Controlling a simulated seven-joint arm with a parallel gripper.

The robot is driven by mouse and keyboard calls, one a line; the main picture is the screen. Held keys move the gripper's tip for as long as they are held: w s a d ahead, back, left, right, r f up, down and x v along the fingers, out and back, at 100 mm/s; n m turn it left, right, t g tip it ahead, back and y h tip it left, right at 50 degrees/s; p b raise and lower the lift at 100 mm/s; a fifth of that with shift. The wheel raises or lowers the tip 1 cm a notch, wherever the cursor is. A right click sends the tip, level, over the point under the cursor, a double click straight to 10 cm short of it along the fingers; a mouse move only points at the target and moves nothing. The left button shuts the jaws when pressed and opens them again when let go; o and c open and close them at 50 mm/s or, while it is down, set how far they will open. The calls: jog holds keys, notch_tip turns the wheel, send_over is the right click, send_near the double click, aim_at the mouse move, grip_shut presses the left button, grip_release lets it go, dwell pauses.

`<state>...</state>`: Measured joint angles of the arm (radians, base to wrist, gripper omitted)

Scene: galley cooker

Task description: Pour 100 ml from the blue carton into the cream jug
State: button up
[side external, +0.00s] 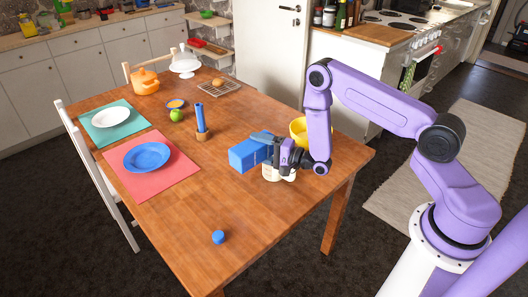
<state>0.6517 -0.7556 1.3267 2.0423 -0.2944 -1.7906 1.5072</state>
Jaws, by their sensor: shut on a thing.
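The blue carton (246,153) is held in the air over the right part of the table, tipped far over, close to lying on its side. My gripper (278,152) is shut on it and covers its right part. The cream jug (272,174) stands on the table just below my gripper and the carton's right part. The gripper hides much of the jug's upper part, and the carton's mouth is not clear. I cannot see any stream or the level in the jug.
A yellow bowl (298,126) stands close behind my gripper. A blue candle in a holder (203,135) stands left of the carton. A small blue cap (218,237) lies near the front. The table's front middle is mostly clear.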

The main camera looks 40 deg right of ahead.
dwell(0.4)
jog(key=shift+r+n+g, duration=0.25)
jog(key=shift+n+g, duration=0.05)
jog(key=shift+n, duration=0.8)
jog(key=shift+r, duration=2.5)
jog(key=shift+f+m, duration=0.1)
jog(key=shift+m, duration=0.2)
notch_tip(320, 180, down, 4)
jog(key=shift+f, duration=0.45)
jog(key=shift+r+n+g+h, duration=0.3)
jog(key=shift+n+h, duration=0.2)
jog(key=shift+n, duration=0.6)
